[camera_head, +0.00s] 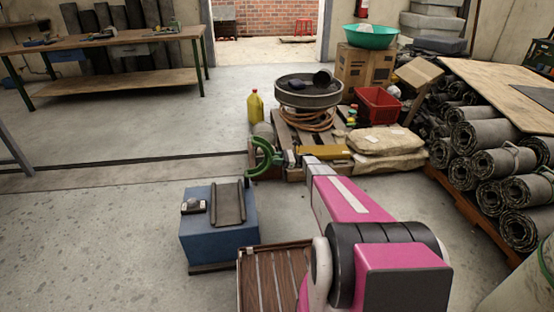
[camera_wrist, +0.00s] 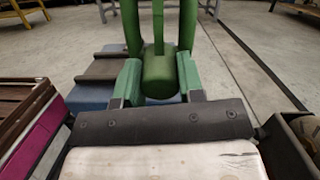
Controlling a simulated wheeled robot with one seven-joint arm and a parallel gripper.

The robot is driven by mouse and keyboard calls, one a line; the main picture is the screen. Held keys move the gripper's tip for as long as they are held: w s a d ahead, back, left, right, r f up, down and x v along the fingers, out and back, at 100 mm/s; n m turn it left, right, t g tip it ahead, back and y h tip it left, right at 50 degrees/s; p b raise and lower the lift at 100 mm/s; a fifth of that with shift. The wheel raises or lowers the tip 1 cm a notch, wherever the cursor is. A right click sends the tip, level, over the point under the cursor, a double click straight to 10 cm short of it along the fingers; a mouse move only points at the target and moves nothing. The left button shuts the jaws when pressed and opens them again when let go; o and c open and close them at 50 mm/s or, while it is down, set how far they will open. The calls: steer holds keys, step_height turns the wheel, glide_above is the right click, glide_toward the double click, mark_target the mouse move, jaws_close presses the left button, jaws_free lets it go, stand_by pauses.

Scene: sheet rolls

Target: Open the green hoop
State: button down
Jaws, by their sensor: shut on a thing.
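The green hoop (camera_head: 272,158) shows in the head view as a thick curved arc in front of my arm's end, with its gap toward the left. In the wrist view, green bars of the hoop (camera_wrist: 159,25) run upward, and a rounded green end sits between my fingers. My gripper (camera_wrist: 159,82) has a green finger on each side of that end and is shut on it. The hoop is held above the floor, beyond the blue box. In the head view my fingertips are too small to tell apart from the hoop.
A blue box (camera_head: 218,236) with a dark tray on top stands left of my arm. A wooden slatted crate (camera_head: 270,275) is nearer. A loaded pallet with a red crate (camera_head: 378,104) and sacks (camera_head: 385,140) lies beyond. Sheet rolls (camera_head: 480,136) fill the right. Floor at left is clear.

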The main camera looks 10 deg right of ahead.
steer(key=c, duration=0.7)
jaws_free()
steer(key=shift+c, duration=0.2)
steer(key=d+f, duration=0.2)
steer(key=d, duration=0.8)
steer(key=shift+w+d, duration=0.25)
steer(key=shift+w, duration=0.05)
